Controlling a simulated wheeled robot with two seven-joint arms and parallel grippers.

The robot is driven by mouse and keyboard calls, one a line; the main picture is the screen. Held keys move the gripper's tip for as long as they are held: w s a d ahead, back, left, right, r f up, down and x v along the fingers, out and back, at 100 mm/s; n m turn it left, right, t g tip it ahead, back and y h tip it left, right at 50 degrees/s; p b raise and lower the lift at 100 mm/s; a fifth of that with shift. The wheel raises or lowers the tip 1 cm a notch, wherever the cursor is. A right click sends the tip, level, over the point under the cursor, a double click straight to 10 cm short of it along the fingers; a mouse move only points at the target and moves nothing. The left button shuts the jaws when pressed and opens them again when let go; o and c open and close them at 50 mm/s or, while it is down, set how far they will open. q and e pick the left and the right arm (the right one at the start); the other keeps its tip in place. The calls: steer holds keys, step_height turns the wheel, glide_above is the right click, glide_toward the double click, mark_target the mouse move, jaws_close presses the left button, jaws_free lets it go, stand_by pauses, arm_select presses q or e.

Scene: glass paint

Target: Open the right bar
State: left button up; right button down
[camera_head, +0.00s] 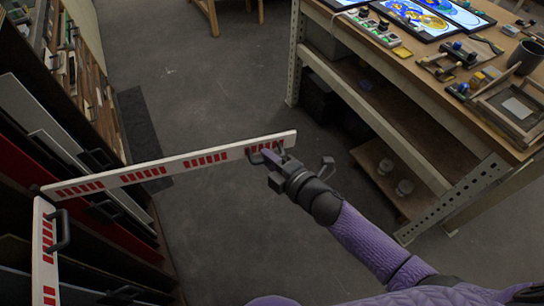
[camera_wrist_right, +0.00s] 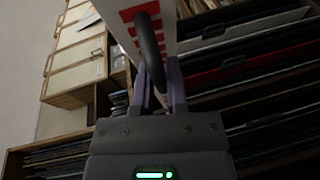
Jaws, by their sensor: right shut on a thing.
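A long white bar with red marks (camera_head: 180,166), the right bar, juts out from the rack on the left into the aisle. My right gripper (camera_head: 274,163) is shut on the black handle (camera_head: 262,150) near the bar's outer end. In the right wrist view, the dark curved handle (camera_wrist_right: 150,50) runs down between the fingers (camera_wrist_right: 158,95), in front of the white and red bar (camera_wrist_right: 127,20). A second white bar with red marks (camera_head: 45,275) and a black handle (camera_head: 62,230) lies along the rack at lower left. My left gripper is not in view.
The rack (camera_head: 130,235) holds upright sheets, some red and white, on the left. A wooden workbench (camera_head: 420,75) with paints, tools and glass pictures stands at the right, with metal legs and lower shelves.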

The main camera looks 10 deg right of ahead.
steer(key=c, duration=0.6)
jaws_free()
steer(key=shift+a, duration=0.1)
steer(key=shift+c, duration=0.2)
steer(key=p+v, duration=0.1)
steer(key=v, duration=0.9)
steer(key=shift+f, duration=0.1)
